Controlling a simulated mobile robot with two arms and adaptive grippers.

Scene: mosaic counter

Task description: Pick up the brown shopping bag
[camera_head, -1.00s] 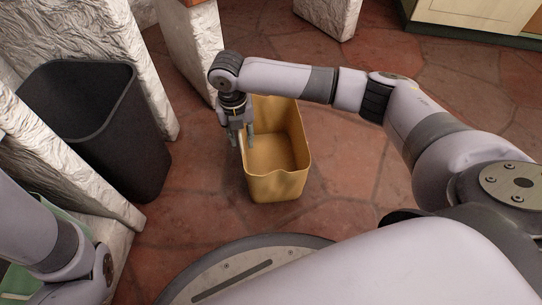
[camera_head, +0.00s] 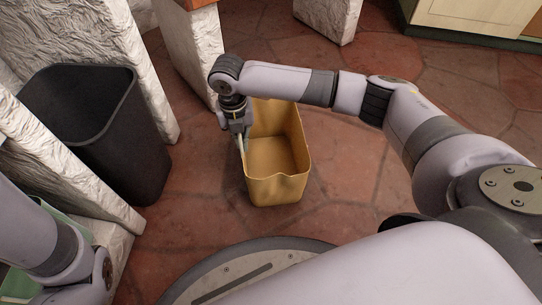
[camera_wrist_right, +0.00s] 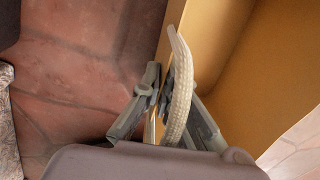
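The brown shopping bag (camera_head: 277,187), yellow-tan and open at the top, stands upright on the floor at the picture's centre. My right gripper (camera_head: 242,140) points down at the bag's left wall. In the right wrist view the bag (camera_wrist_right: 258,85) fills the upper right. There the fingers of my right gripper (camera_wrist_right: 163,88) are closed together at the bag's rim, pinching its edge. A pale woven rope handle (camera_wrist_right: 179,95) arches over the right finger. My left arm enters at the lower left, but its gripper is out of view.
A black bin (camera_head: 105,140) stands left of the bag, among rough white stone supports (camera_head: 195,55). A wooden cabinet (camera_head: 480,15) is at the upper right. The red stone floor (camera_head: 345,180) right of the bag is clear.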

